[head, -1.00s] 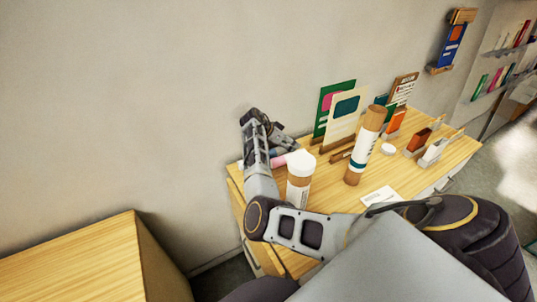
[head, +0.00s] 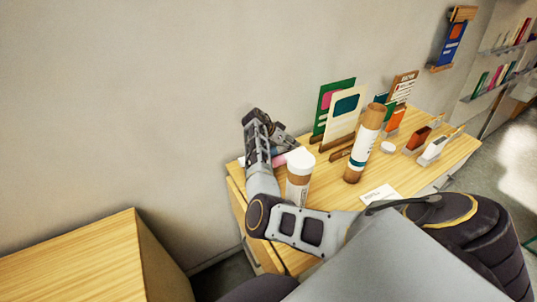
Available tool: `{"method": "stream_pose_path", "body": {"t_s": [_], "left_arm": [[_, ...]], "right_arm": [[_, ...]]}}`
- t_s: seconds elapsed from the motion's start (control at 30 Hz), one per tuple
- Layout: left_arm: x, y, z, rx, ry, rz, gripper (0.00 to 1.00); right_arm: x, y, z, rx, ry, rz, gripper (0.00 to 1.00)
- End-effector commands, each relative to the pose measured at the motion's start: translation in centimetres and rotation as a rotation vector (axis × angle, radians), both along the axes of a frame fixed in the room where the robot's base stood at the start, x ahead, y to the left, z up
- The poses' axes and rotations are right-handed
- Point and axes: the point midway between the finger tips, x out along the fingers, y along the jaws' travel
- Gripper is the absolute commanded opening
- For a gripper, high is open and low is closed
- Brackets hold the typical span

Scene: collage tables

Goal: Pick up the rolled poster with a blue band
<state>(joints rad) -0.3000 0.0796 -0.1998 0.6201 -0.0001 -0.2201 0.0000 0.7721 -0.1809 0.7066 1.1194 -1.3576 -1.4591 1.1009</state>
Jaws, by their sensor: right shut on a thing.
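My right gripper (head: 277,136) is at the far left end of the wooden table, near the wall. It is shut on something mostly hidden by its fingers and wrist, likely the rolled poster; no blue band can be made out. A pale and pink roll (head: 286,160) shows just below the fingers, partly hidden by my arm and a tube. A taller brown tube with a white and teal label (head: 364,145) stands to the right. My left gripper is not in view.
Upright green (head: 331,100) and cream (head: 345,118) cards stand behind the tubes. A white card (head: 380,196) lies on the table (head: 405,178). Small orange and white card holders stand at the right. Another wooden surface (head: 80,255) is at lower left.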

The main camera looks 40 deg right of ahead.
Motion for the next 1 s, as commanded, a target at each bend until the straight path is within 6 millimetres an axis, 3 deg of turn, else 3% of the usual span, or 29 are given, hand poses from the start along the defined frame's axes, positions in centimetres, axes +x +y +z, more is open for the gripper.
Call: {"method": "stream_pose_path", "body": {"t_s": [0.47, 0.67, 1.0], "left_arm": [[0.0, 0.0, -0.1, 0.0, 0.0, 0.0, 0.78], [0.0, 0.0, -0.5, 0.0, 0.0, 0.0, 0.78], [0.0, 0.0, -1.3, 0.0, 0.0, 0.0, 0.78]], "right_arm": [[0.1, 0.0, 0.7, -0.002, -0.002, 0.001, 0.11], [0.1, 0.0, 2.7, -0.003, -0.005, 0.0, 0.11], [0.1, 0.0, 7.7, -0.003, -0.005, 0.0, 0.11]]}}
